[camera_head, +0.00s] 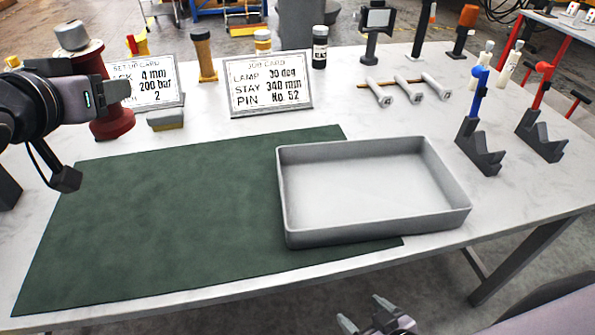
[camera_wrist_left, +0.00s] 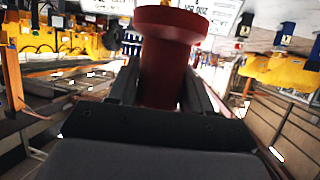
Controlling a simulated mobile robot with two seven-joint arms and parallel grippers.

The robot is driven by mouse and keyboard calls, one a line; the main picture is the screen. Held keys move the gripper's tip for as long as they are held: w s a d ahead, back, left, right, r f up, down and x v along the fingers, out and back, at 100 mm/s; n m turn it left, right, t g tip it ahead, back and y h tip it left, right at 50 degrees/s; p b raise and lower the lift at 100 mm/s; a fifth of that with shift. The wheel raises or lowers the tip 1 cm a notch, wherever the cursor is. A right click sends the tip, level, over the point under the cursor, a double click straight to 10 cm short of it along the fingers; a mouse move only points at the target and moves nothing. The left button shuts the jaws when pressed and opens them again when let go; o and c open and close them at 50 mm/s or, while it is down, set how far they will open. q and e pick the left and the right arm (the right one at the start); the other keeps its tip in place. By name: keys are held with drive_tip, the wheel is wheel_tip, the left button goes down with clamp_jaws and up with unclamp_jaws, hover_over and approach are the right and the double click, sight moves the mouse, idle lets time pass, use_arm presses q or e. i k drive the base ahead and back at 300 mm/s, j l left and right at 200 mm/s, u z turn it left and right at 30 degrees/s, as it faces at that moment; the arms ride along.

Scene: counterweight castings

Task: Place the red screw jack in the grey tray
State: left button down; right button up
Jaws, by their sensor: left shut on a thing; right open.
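The red screw jack (camera_head: 112,124) has a rounded grey top and a flared red base. It stands upright at the back left in the head view, partly hidden by my left gripper (camera_head: 112,92). That gripper is shut on its body. The left wrist view shows the red jack (camera_wrist_left: 167,72) between the two fingers. I cannot tell whether its base touches the table. The grey tray (camera_head: 375,228) is empty and lies right of centre, partly on the green mat. My right gripper (camera_head: 375,320) is open and empty, low in front of the table edge.
The green mat (camera_head: 170,220) is bare between the jack and the tray. Two sign cards (camera_head: 268,85), a small grey block with a yellow base (camera_head: 166,119) and several bottles stand behind it. Grey V-shaped stands (camera_head: 478,150) with blue and red parts stand right of the tray.

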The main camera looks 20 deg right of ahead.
sight(363, 195)
drive_tip(key=k+l, duration=0.1)
drive_tip(key=l, duration=0.55)
drive_tip(key=k+l, duration=0.1)
drive_tip(key=l, duration=0.6)
drive_tip(key=k+l, duration=0.1)
drive_tip(key=l, duration=0.55)
